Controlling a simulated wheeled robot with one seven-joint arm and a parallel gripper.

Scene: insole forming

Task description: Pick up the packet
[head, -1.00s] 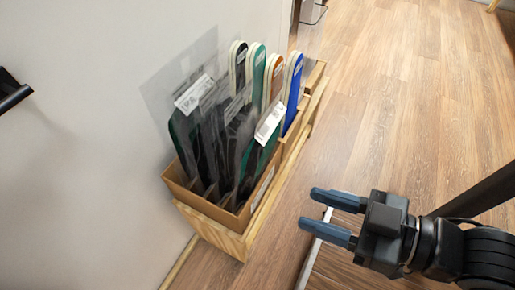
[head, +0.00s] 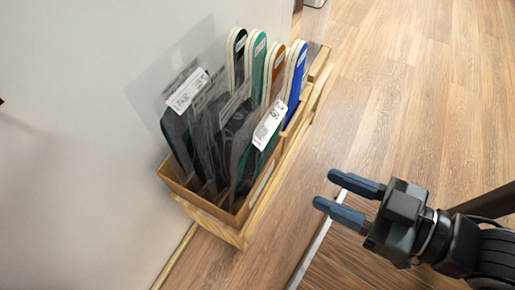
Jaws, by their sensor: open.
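Several clear plastic packets stand upright in the front part of a wooden box (head: 240,236) against the wall. The front packet (head: 247,152) holds a dark green-edged insole and has a white label. Another packet (head: 178,128) with a white label stands behind it at the left. Which packet is meant I cannot tell. My gripper (head: 338,195) is open and empty, its two blue-grey fingers pointing left toward the box. It is to the right of the box and apart from it.
Loose insoles in black, green (head: 255,68), orange and blue (head: 295,80) stand in the box's rear compartments. A white wall (head: 80,180) is close on the left. Wooden floor (head: 420,90) lies open to the right. A pale edge strip (head: 312,255) runs below the gripper.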

